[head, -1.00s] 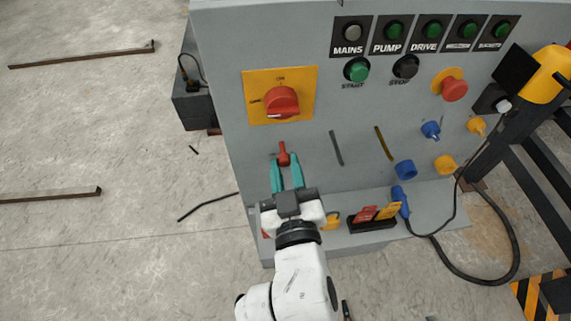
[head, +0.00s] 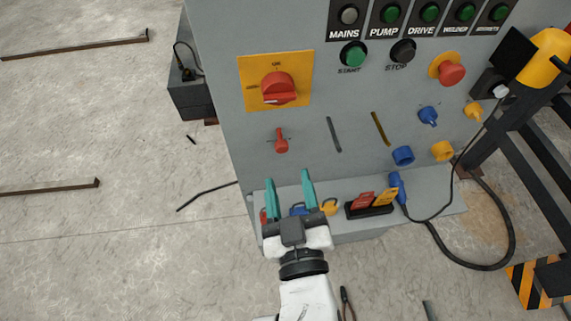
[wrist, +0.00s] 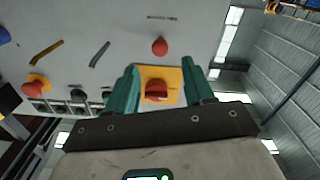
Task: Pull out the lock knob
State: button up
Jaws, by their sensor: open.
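The lock knob is a small red knob (head: 281,143) on the grey panel front, below the yellow plate with the large red rotary switch (head: 279,89). In the wrist view a round red knob (wrist: 159,46) shows beyond the fingers, and the red switch (wrist: 157,91) on its yellow plate shows between them. My gripper (head: 289,186) has teal fingers spread wide and empty. In the head view its tips lie below the red knob and apart from it. My gripper also shows in the wrist view (wrist: 160,82).
A ledge (head: 340,227) at the panel's foot holds a black holder with red and yellow tags (head: 372,206) and padlock-like items. Green and black buttons, a red emergency stop (head: 451,74) and blue and yellow sockets (head: 403,156) are on the panel. Open floor lies left.

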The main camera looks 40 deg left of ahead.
jog(key=shift+v, duration=2.4)
jog(key=w+d+f+m+g+h, duration=0.1)
jog(key=w+d+f+m+h, duration=0.3)
jog(key=d+f, duration=0.5)
jog(key=w+d+f+m+g+h, duration=0.25)
jog(key=d+f+h, duration=0.4)
jog(key=d, duration=0.75)
jog(key=s+d+f+m+g+h, duration=0.1)
jog(key=s+d+f+m+g, duration=0.2)
jog(key=s+d, duration=0.4)
jog(key=s+d+f+m+g+h, duration=0.2)
jog(key=s+d+f+m+g, duration=0.1)
jog(key=s+d, duration=0.4)
jog(key=d+g, duration=0.1)
jog(key=d, duration=0.2)
jog(key=shift+s+f+m, duration=0.2)
jog(key=shift+s+m, duration=0.15)
jog(key=shift+s, duration=0.05)
jog(key=shift+d, duration=0.15)
